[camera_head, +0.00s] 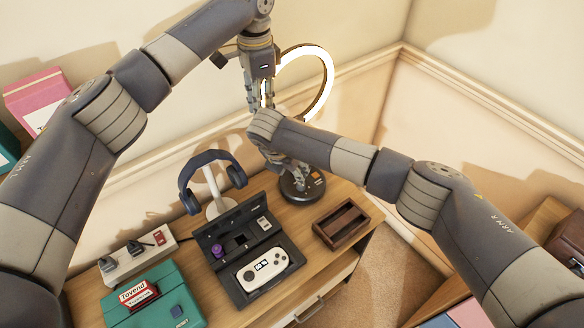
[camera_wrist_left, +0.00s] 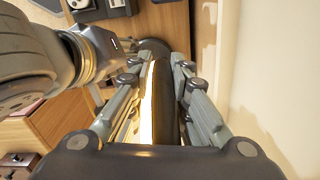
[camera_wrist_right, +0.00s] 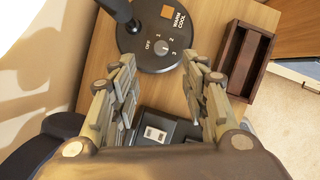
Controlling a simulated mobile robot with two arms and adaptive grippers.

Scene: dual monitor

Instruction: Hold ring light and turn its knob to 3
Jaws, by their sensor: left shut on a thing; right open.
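The ring light has a glowing white ring (camera_head: 322,98) and a round black base (camera_head: 303,188) at the back of the desk. My left gripper (camera_head: 262,105) is shut on the ring's left side; in the left wrist view the lit ring (camera_wrist_left: 148,100) runs between its fingers (camera_wrist_left: 160,75). My right gripper (camera_head: 300,180) is open above the base. In the right wrist view, the base (camera_wrist_right: 128,40) lies beyond the open fingers (camera_wrist_right: 165,85). Its white knob (camera_wrist_right: 162,50) has OFF, 1, 2, 3 around it, and the fingers are apart from it. The knob's exact setting is unclear.
A brown wooden tray (camera_head: 341,225) stands right of the base. A headphone stand (camera_head: 215,190) and an open black case with a white game controller (camera_head: 263,270) are left of it. A power strip (camera_head: 137,257) and green case (camera_head: 155,300) are farther left. The wall is close behind.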

